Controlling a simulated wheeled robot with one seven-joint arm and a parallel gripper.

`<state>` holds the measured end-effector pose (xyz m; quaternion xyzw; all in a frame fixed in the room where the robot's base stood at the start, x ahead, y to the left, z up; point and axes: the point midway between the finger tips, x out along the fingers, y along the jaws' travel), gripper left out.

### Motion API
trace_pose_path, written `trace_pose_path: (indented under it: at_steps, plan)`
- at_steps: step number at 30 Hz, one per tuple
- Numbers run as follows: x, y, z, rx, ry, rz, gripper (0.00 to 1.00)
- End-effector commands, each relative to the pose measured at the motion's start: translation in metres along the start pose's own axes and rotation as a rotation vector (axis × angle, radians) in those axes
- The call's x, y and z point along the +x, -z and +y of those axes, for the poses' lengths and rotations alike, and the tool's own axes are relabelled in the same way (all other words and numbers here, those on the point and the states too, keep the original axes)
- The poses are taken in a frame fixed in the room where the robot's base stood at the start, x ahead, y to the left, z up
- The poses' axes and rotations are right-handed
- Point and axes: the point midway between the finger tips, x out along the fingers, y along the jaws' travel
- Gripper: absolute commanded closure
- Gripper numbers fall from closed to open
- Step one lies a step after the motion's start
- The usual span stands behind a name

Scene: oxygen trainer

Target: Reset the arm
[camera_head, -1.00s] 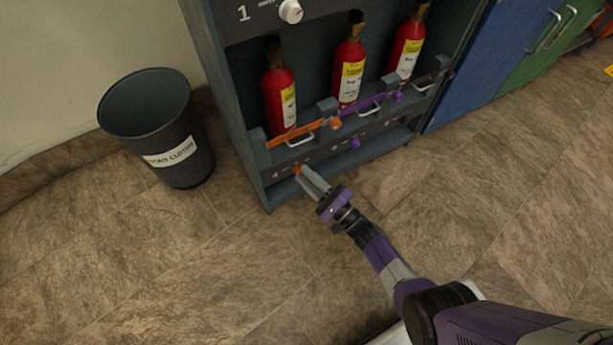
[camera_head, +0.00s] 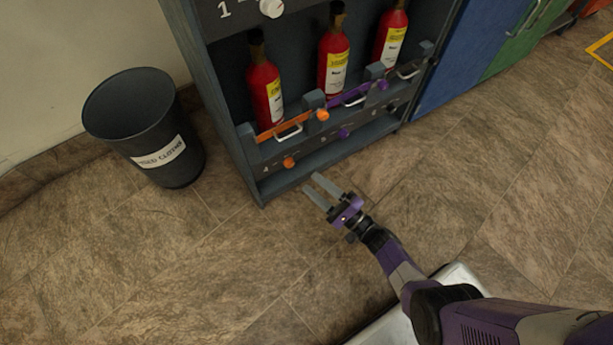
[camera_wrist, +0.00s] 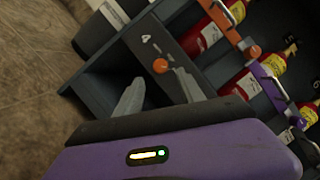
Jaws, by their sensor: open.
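My gripper (camera_head: 320,190) is open and empty, in front of the lower front of the dark grey cabinet (camera_head: 222,150). Its two grey fingers also show in the wrist view (camera_wrist: 160,92), pointing toward the cabinet with nothing between them. The orange knob marked 4 (camera_head: 289,162) is just beyond the fingertips and apart from them; it shows in the wrist view (camera_wrist: 161,66) above the gap between the fingers. My purple arm reaches in from the lower right.
Several red cylinders (camera_head: 264,92) stand in the cabinet behind an orange bar (camera_head: 287,126) and a purple bar (camera_head: 350,95). A dark bin (camera_head: 150,125) stands left of the cabinet. Blue doors (camera_head: 465,55) and green doors (camera_head: 522,40) are at right. The floor in front is clear.

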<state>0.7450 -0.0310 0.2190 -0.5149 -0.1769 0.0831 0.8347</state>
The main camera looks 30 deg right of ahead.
Motion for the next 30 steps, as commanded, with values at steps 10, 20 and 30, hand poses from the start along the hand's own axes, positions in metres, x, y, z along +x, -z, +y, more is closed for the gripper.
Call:
trace_pose_path:
  at_steps: [10, 20, 30]
  plan:
    - [-0.007, 0.000, 0.000, 0.001, -0.001, 0.001, 0.54]
    - [-0.006, 0.000, 0.000, 0.002, 0.000, 0.000, 0.54]
    - [0.004, 0.022, 0.046, -0.078, -0.321, 0.043, 0.54]
